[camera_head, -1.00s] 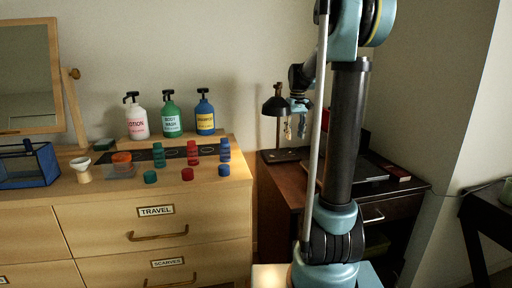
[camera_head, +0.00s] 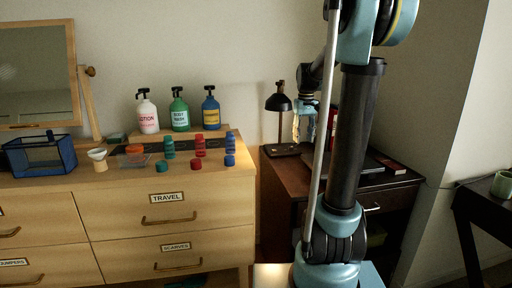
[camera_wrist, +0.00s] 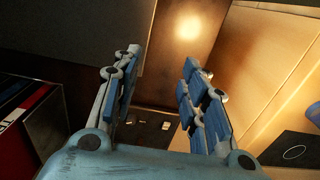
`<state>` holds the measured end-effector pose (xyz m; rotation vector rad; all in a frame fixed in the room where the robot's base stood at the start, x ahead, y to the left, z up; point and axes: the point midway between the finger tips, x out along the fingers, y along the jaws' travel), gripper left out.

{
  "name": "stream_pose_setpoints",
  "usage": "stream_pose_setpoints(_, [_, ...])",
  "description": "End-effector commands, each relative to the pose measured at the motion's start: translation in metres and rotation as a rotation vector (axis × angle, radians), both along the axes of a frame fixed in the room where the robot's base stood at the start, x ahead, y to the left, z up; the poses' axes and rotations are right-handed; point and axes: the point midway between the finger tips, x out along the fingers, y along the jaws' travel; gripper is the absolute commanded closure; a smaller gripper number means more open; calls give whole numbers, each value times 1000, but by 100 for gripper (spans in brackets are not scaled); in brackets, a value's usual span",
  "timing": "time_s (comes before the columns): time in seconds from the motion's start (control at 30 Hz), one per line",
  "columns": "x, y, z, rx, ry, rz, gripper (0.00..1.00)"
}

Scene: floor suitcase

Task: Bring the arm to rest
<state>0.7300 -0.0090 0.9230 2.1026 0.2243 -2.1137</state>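My arm rises in front of the dark desk in the head view. My gripper (camera_head: 303,132) hangs beyond the arm, beside the black desk lamp (camera_head: 279,103), with its fingers pointing down. In the wrist view my gripper (camera_wrist: 158,68) shows two blue-padded fingers standing well apart, with nothing between them.
The wooden dresser (camera_head: 125,212) on the left carries the lotion (camera_head: 147,115), body wash (camera_head: 179,113) and a blue pump bottle (camera_head: 211,112), several small bottles and caps, and a blue glass box (camera_head: 40,157). A green mug (camera_head: 502,184) stands on the right table.

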Motion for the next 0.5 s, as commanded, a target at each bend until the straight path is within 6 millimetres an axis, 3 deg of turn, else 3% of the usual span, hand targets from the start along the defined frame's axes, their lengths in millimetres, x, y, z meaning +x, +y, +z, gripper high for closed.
stream_pose_setpoints(0.17, [-32,1,-2,-8,-6,-10,60])
stream_pose_setpoints(0.5, [-117,6,-21,-9,-52,-49,60])
